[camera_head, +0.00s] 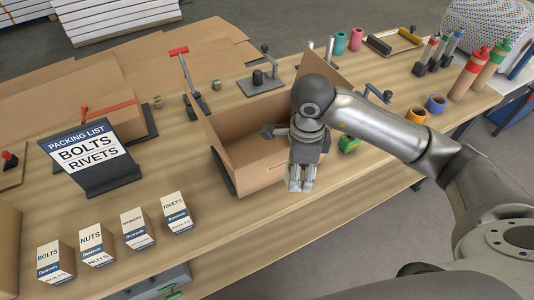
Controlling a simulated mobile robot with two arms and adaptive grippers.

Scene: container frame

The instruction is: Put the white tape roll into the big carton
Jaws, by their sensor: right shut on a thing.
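The big carton (238,155) stands open on the bench in the middle of the view, its flaps raised and its inside looking empty where I can see it. My right gripper (301,186) points down at the carton's right front side, its fingers in front of the carton wall. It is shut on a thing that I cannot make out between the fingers. The white tape roll cannot be made out; my gripper and arm hide part of the carton and the bench behind. My left gripper is not in view.
Several small labelled boxes (136,229) stand along the front left. A packing list stand (92,160) is left of the carton. A green item (348,144), an orange roll (416,114) and a blue roll (436,103) lie to the right. The bench's front middle is clear.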

